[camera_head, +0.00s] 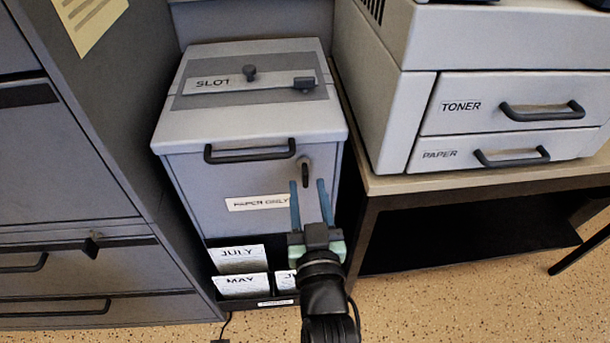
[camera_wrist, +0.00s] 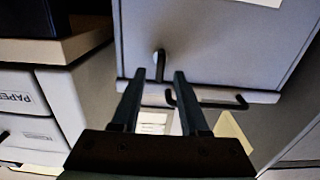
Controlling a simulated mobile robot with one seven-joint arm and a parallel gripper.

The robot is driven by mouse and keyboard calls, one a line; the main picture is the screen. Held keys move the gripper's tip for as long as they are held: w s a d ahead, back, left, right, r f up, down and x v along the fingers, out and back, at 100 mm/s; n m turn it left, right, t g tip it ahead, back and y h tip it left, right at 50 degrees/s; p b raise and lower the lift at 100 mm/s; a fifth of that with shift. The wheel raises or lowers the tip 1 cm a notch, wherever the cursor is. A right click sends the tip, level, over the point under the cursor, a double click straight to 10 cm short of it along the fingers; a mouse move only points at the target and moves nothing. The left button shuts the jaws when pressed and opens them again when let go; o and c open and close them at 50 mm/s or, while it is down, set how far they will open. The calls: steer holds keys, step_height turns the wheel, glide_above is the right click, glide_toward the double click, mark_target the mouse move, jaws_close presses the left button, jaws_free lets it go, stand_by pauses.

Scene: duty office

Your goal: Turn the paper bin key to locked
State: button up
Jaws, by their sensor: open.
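The paper bin (camera_head: 245,180) is a grey box with a black handle (camera_head: 250,154) and a "PAPER ONLY" label on its front. Its key (camera_head: 305,174) is a small dark upright piece on a pale round lock plate, right of the handle. It also shows in the wrist view (camera_wrist: 160,67), where the picture is upside down. My gripper (camera_head: 307,184) is open and empty, in front of the lock. Its two fingers appear to either side of the key, one left and one right. I cannot tell whether they touch it. The left finger covers the label's end.
The bin's lid (camera_head: 250,85) has a "SLOT" label, a small knob and a dark latch. Month cards (camera_head: 240,258) stand in a black rack below. A grey cabinet (camera_head: 70,170) is close on the left. A table with a printer (camera_head: 500,100) stands on the right.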

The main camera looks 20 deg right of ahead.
mark_target(306, 181)
steer(key=shift+b+x, duration=0.35)
steer(key=shift+x, duration=1.9)
jaws_close()
